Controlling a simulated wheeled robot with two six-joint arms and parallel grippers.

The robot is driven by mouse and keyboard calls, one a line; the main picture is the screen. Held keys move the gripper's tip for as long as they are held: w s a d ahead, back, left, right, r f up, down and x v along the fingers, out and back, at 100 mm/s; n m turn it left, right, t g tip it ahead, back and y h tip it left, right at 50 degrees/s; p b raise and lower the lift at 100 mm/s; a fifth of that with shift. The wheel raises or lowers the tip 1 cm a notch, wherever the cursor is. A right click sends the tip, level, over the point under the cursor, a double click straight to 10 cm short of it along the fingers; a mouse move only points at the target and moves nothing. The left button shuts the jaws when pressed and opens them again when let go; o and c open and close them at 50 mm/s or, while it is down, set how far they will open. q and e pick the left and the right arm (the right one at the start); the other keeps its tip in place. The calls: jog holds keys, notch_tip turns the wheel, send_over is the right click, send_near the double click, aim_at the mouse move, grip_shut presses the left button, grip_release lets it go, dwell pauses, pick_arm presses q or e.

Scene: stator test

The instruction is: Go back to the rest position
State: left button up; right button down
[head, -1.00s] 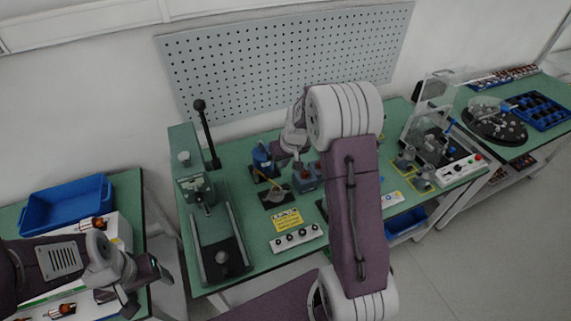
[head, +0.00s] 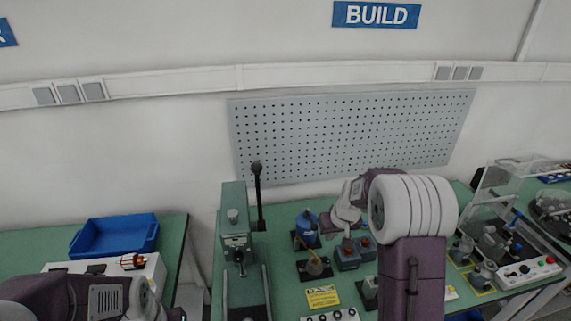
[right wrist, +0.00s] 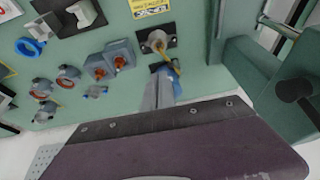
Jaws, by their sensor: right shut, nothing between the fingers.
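My right arm reaches over the green bench (head: 285,272) in the head view. Its gripper (head: 346,231) is low over the bench's rear middle, partly hidden by its own wrist. In the right wrist view the gripper (right wrist: 160,86) is shut and empty, beside a blue fixture (right wrist: 166,72). The blue fixture also shows in the head view (head: 306,224). My left arm is at the lower left of the head view; its gripper is mostly cut off by the bottom edge, so its jaws cannot be read.
A lever press (head: 235,235) stands left of the right gripper. Grey-blue blocks (head: 348,258) and a yellow label (head: 322,296) are close by. A pegboard (head: 350,130) is behind. A clear-guarded test station (head: 500,235) stands right. A blue tray (head: 118,236) sits on the left bench.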

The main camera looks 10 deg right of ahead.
jog(key=s+a+f+n+b, duration=0.2)
jog(key=s+a+b, duration=0.35)
jog(key=a, duration=0.25)
jog(key=s+a+f+m+g, duration=0.1)
jog(key=s+f+g, duration=0.2)
jog(key=s, duration=1.2)
jog(key=shift+f+m, duration=0.3)
jog(key=shift+f, duration=0.35)
jog(key=shift+s, duration=0.2)
jog(key=shift+w, duration=0.1)
